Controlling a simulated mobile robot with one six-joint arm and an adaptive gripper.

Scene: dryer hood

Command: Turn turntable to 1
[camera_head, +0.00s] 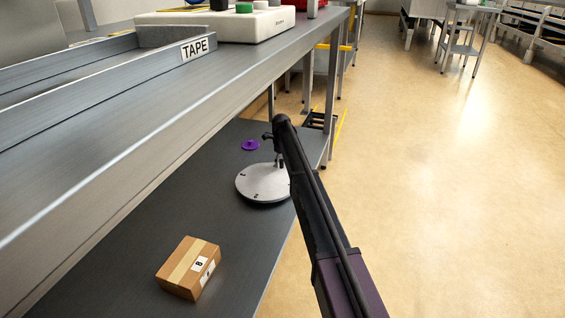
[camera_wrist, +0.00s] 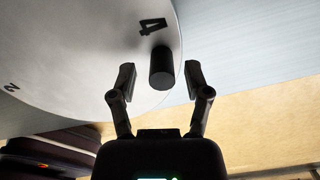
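The turntable (camera_head: 258,185) is a light grey disc on the lower shelf, partly behind my arm in the head view. In the wrist view the turntable (camera_wrist: 75,55) fills the upper left, with a printed 4 near its edge and a 2 at the far left. A dark upright peg (camera_wrist: 161,68) stands near the rim beside the 4. My gripper (camera_wrist: 157,82) is open, one finger on each side of the peg, with visible gaps to both. In the head view my gripper (camera_head: 278,150) is at the turntable's far right side, mostly hidden by my arm.
A cardboard box (camera_head: 188,267) lies on the lower shelf (camera_head: 130,265) in front of the turntable. A purple object (camera_head: 250,145) lies behind it. The upper shelf, with a metal tray labelled TAPE (camera_head: 130,80) and a button panel (camera_head: 215,22), overhangs on the left. Open floor lies right.

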